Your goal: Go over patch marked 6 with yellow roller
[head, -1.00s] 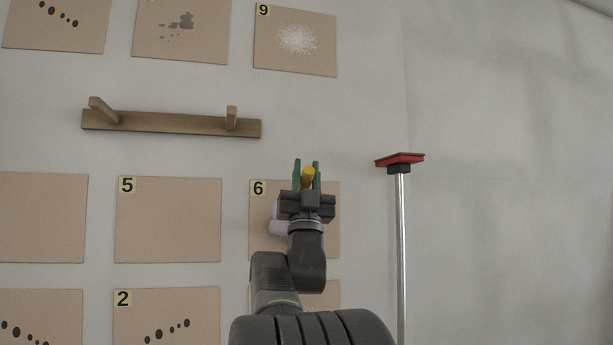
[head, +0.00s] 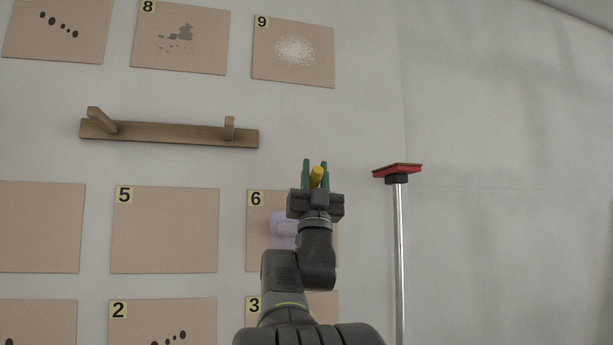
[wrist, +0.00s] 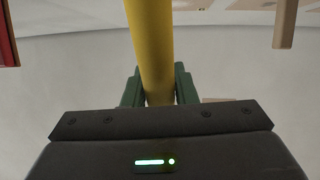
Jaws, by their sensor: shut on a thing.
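The patch marked 6 (head: 258,232) is a tan square on the wall in the head view, with a lilac mark (head: 282,226) near its middle. My gripper (head: 315,174) and arm cover its right part. The gripper's green fingers are shut on a yellow handle (head: 317,177), seen almost end-on in the head view. In the wrist view the yellow handle (wrist: 151,45) runs up from between the green fingers and out at the top. The roller's head is not clearly visible.
A wooden rack with two pegs (head: 170,134) is on the wall above patches 5 and 6. A pole with a red-edged head (head: 397,172) stands to the right of my gripper. Other numbered tan patches surround patch 6, such as patch 5 (head: 165,230) and patch 9 (head: 293,52).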

